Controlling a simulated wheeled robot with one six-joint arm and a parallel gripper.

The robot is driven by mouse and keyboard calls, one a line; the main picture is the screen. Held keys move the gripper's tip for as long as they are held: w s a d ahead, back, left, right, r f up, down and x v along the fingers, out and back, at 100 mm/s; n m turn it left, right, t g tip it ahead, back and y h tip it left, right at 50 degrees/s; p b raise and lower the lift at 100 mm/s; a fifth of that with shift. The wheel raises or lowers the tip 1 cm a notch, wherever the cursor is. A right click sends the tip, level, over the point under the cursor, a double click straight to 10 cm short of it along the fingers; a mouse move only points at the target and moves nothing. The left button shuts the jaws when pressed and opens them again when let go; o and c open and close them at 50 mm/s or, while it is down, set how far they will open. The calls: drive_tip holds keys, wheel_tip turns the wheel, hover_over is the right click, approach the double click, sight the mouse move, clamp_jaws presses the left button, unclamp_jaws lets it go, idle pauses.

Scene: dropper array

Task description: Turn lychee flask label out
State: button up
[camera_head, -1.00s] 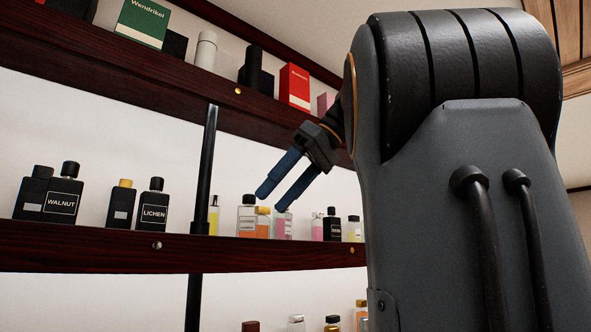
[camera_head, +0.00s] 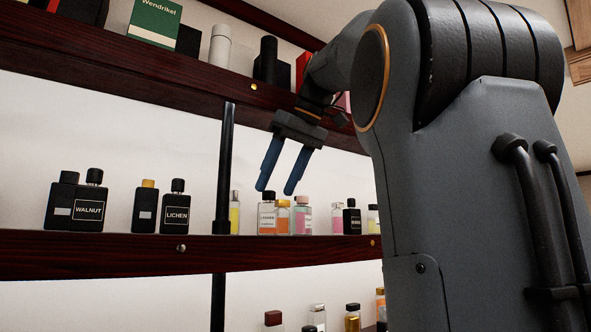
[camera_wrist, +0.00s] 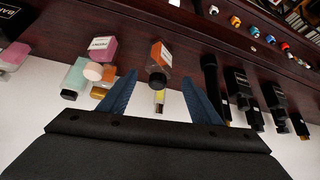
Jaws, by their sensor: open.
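My gripper (camera_head: 276,190) is open and empty, its two blue fingers pointing down just above a cluster of small flasks on the middle shelf. In the head view the cluster holds a clear flask with a pale label (camera_head: 267,219), an amber flask (camera_head: 283,219) and a flask with a pink patch (camera_head: 303,217). In the wrist view, where flasks appear upside down, an orange flask (camera_wrist: 161,54) lies between the fingers and a pink labelled flask (camera_wrist: 102,48) is left of them. I cannot read which flask is lychee.
Black flasks marked WALNUT (camera_head: 89,211) and LICHEN (camera_head: 177,212) stand left of a dark post (camera_head: 224,165). Pink, black (camera_head: 352,219) and yellow flasks stand to the right. The upper shelf (camera_head: 150,60) with boxes hangs close above my gripper. More bottles stand below.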

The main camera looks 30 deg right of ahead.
sight(268, 192)
drive_tip(key=w, duration=0.1)
drive_tip(key=w+f+p, duration=0.1)
drive_tip(key=shift+w+a+f, duration=0.2)
drive_tip(key=shift+w+a, duration=0.15)
drive_tip(key=shift+w+a+f+p, duration=0.1)
drive_tip(key=shift+w+f+p, duration=0.25)
drive_tip(key=shift+f, duration=0.25)
drive_tip(key=shift+c, duration=0.2)
drive_tip(key=c, duration=1.3)
drive_tip(key=shift+r+n+y+p, duration=0.2)
drive_tip(key=shift+n+y+p, duration=0.3)
drive_tip(key=shift+n+p, duration=0.35)
drive_tip(key=shift+c, duration=0.3)
drive_tip(key=shift+f, duration=0.1)
